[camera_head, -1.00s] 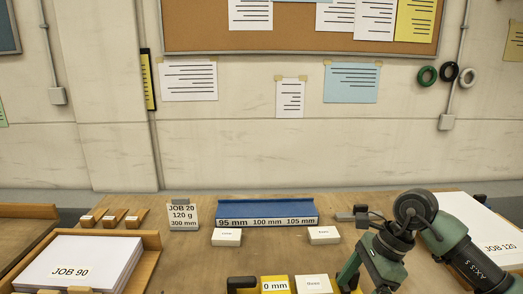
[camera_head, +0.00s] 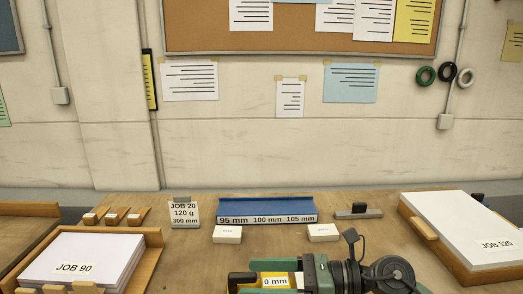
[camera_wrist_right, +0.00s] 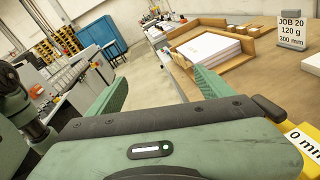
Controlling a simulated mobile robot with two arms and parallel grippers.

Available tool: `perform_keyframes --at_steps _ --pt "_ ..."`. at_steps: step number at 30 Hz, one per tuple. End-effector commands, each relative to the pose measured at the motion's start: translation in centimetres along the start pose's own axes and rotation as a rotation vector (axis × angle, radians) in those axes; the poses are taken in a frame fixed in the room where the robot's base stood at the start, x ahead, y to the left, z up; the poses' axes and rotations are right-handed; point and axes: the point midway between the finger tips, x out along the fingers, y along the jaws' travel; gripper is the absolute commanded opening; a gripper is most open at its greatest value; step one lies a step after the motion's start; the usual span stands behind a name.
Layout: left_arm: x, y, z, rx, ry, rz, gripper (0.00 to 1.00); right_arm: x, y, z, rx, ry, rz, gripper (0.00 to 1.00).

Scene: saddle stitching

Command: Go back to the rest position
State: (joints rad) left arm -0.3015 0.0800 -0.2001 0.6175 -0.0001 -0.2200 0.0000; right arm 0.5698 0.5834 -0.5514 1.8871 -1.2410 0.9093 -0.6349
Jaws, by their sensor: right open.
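My right arm shows at the bottom of the head view, right of centre, with its green gripper housing (camera_head: 312,272) beside the yellow "0 mm" block (camera_head: 275,281). In the right wrist view my right gripper (camera_wrist_right: 158,84) has its two green fingers spread wide, with nothing between them. It points out past the table's left part, towards the room. The yellow block also shows at the right edge of that view (camera_wrist_right: 304,146). My left gripper is in neither view.
A JOB 90 paper stack (camera_head: 75,262) lies left and a JOB 120 stack (camera_head: 465,232) right. A blue gauge (camera_head: 266,209), two white boxes (camera_head: 227,234) (camera_head: 323,232), a JOB 20 card (camera_head: 184,213) and a grey tool (camera_head: 358,213) stand along the back.

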Motion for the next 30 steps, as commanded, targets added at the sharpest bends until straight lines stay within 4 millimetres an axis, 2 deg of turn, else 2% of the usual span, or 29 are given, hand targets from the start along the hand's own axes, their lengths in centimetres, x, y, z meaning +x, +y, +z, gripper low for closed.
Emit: perform_keyframes --at_steps 2,3,5,6,8,10,11,13,15,17,18,21,24,25,27,30 --pt "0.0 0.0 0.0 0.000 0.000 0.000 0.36 0.3 0.8 3.1 0.196 -0.271 -0.011 0.81" --pt "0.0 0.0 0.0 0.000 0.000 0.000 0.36 -0.4 0.6 4.7 0.304 -0.406 -0.027 0.81" --pt "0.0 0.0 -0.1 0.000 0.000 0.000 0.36 -2.1 -0.4 6.4 0.477 -0.604 -0.055 0.81" --pt "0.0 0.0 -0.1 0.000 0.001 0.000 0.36 -3.6 -1.4 7.0 0.601 -0.731 -0.080 0.81" --pt "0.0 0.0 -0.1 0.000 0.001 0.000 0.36 -6.2 -3.2 6.8 0.791 -0.914 -0.125 0.81" --pt "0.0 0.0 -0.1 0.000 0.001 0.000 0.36 -9.6 -5.5 5.0 1.024 -1.117 -0.192 0.81" --pt "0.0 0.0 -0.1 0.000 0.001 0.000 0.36 -11.0 -6.4 3.6 1.126 -1.200 -0.224 0.81" --pt "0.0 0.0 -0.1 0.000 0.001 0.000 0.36 -14.0 -8.1 -0.5 1.361 -1.381 -0.313 0.81" --pt "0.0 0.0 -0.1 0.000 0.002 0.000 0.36 -16.4 -8.8 -5.3 1.573 -1.531 -0.407 0.81" --pt "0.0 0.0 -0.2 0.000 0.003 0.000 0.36 -17.9 -8.6 -9.6 1.741 -1.642 -0.497 0.81" --pt "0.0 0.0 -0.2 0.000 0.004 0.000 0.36 -18.7 -8.1 -12.6 1.849 -1.708 -0.560 0.81" --pt "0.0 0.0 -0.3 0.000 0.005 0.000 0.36 -19.9 -5.8 -19.4 2.088 -1.845 -0.727 0.81" --pt "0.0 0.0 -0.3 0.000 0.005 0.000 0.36 -20.4 -2.9 -24.4 2.265 -1.932 -0.877 0.81" --pt "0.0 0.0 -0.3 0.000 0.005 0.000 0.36 -20.5 -2.1 -25.6 -2.283 1.931 0.909 0.81" --pt "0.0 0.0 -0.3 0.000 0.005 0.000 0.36 -20.5 -0.1 -28.1 -2.205 1.828 0.930 0.81" --pt "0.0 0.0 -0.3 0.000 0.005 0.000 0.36 -20.5 2.6 -30.6 -2.110 1.712 0.955 0.81"
